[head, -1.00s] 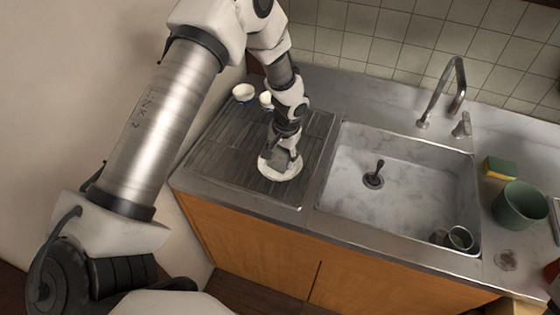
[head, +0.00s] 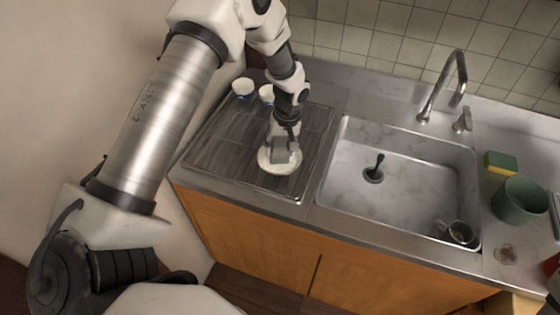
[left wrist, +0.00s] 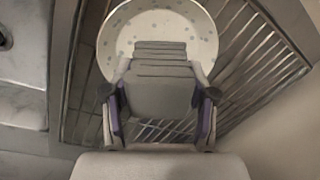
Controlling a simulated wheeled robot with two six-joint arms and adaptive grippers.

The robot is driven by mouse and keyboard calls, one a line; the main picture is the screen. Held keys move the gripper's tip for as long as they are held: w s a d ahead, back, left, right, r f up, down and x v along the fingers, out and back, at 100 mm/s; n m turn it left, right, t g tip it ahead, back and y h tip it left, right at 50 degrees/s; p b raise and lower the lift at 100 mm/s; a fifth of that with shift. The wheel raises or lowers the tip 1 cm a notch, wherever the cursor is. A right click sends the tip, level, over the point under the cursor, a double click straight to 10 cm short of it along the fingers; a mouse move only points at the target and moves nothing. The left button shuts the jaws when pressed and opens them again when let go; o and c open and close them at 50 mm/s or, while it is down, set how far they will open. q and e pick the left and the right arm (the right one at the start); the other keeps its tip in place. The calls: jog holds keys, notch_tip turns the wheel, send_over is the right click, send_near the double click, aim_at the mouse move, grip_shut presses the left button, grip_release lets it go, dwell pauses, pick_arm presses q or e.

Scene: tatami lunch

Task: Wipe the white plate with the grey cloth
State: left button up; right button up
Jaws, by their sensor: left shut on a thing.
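The white plate (head: 268,167) lies on the ribbed drainboard left of the sink. In the left wrist view the plate (left wrist: 117,38) shows as a round pale dish with grey-green spots, near the top. My left gripper (head: 285,150) is over the plate, pointing down, shut on the grey cloth (head: 280,156). In the left wrist view the cloth (left wrist: 160,78) is a folded grey pad between the fingers, overlapping the plate's near part. I cannot tell whether the cloth presses on the plate. My right gripper is not clearly in view.
Two small bowls (head: 242,87) stand at the back of the drainboard (head: 215,140). The marble-look sink (head: 400,175) holds a dark ladle-like item (head: 376,165) and a cup (head: 459,233). A sponge (head: 501,162) and a green pot (head: 519,200) stand on the right counter.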

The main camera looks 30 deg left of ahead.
pick_arm(q)
jog(key=shift+n, duration=0.7)
jog(key=m, duration=0.2)
jog(key=m+p, duration=0.1)
jog(key=m, duration=0.1)
jog(key=shift+s+r, duration=0.15)
jog(key=shift+r, duration=0.05)
jog(key=m+p, duration=0.1)
jog(key=m, duration=0.1)
jog(key=shift+s+m+t, duration=0.1)
jog(key=shift+m+t, duration=0.2)
jog(key=m, duration=0.2)
jog(key=m+p, duration=0.1)
jog(key=m, duration=0.2)
jog(key=shift+s+a+t, duration=0.1)
jog(key=shift+s+t, duration=0.1)
jog(key=shift+t, duration=0.1)
jog(key=shift+f+m, duration=0.2)
jog(key=shift+m, duration=0.9)
